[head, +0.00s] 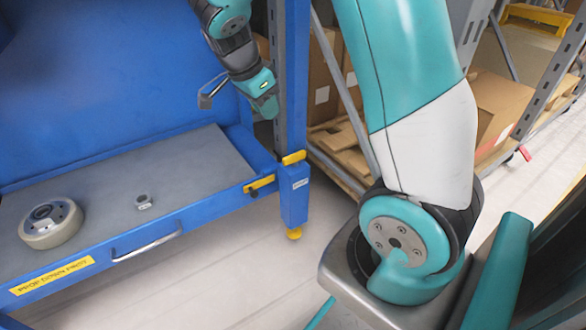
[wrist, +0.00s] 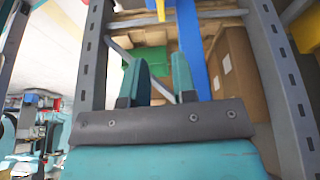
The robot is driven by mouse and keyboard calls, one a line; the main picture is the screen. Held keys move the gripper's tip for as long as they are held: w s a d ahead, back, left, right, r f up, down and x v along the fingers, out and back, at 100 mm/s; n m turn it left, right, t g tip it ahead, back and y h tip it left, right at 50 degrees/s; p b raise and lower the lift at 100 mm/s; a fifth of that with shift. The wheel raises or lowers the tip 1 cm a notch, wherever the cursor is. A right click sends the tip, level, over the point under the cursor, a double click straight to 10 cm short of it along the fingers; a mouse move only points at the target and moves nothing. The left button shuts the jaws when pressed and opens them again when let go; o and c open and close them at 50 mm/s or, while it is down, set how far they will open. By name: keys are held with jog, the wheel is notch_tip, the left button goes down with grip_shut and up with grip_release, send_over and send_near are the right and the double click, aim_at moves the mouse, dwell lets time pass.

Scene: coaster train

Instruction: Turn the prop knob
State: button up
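A second yellow piece (head: 258,184) is on the tray's right end, beside that post. I cannot tell for sure which is the prop knob. My gripper (head: 267,106) hangs above and behind them, left of the blue upright, apart from both. In the wrist view, my gripper's two teal fingers (wrist: 161,70) stand apart with nothing gripped between them. A yellow part (wrist: 160,9) shows at the top edge there, near a blue post (wrist: 192,45).
Shelving with cardboard boxes (head: 500,105) stands behind. The floor in front is clear.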

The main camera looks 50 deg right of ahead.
aim_at(294, 154)
jog(key=shift+m, duration=0.4)
jog(key=b+x, duration=0.3)
jog(key=x, duration=0.3)
jog(key=b+x, duration=0.3)
jog(key=x, duration=0.3)
jog(key=d+b+x, duration=0.1)
jog(key=b+x, duration=0.2)
jog(key=x, duration=0.3)
jog(key=shift+r+b, duration=0.15)
jog(key=shift+b, duration=0.2)
grip_shut()
